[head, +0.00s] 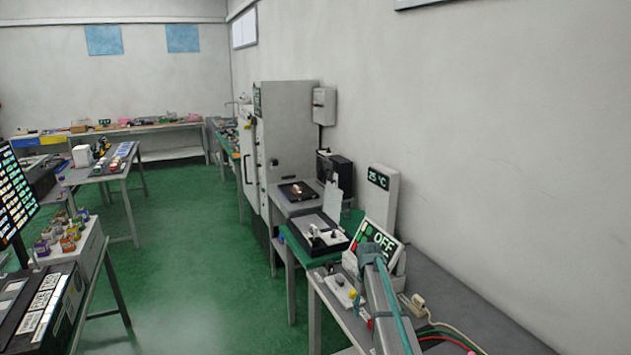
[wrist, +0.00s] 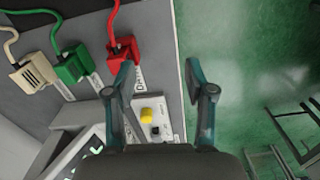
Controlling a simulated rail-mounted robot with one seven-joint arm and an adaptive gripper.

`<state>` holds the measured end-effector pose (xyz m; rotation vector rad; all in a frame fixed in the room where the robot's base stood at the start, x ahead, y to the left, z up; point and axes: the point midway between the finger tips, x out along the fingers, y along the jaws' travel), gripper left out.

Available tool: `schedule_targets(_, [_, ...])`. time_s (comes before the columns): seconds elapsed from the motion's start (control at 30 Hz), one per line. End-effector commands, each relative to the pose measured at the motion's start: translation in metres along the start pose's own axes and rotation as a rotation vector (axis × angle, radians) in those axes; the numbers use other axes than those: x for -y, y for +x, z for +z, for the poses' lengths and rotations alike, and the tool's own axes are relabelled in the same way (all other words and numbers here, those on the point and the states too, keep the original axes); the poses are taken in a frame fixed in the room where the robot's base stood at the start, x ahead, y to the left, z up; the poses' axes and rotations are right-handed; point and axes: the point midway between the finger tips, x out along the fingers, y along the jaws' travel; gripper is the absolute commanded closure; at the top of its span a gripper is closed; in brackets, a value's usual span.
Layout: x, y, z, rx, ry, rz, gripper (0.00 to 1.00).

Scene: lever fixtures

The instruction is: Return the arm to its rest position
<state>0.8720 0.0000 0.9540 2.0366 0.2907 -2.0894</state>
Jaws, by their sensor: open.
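My gripper (wrist: 160,66) is open and empty in the wrist view, its two teal-and-grey fingers apart. The left finger is over the table beside the red plug (wrist: 122,50), and the right finger is over the green floor. A white control box with a yellow button (wrist: 147,115) and a black one lies below and between the fingers. In the head view, my arm (head: 388,308) reaches up from the bottom right over the near table (head: 462,300). I cannot clearly make out the fingers there.
Green (wrist: 73,67) and beige (wrist: 34,74) plugs with cables stand left of the red one. In the head view, a screen reading OFF (head: 380,241) stands close behind my arm. A white "25 °C" panel (head: 381,195) is behind it. Open green floor (head: 200,275) lies left.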

Motion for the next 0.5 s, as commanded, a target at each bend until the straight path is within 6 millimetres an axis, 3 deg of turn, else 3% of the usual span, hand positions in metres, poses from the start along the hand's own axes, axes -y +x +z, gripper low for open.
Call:
schedule_targets(0.03, [0.013,0.021,0.042,0.002,0.021,-0.002,0.46])
schedule_targets(0.2, [0.043,0.079,0.143,-0.006,0.105,-0.003,0.46])
schedule_targets(0.3, [0.059,0.102,0.198,-0.012,0.152,-0.004,0.46])
schedule_targets(0.5, [0.085,0.129,0.282,-0.021,0.227,-0.006,0.46])
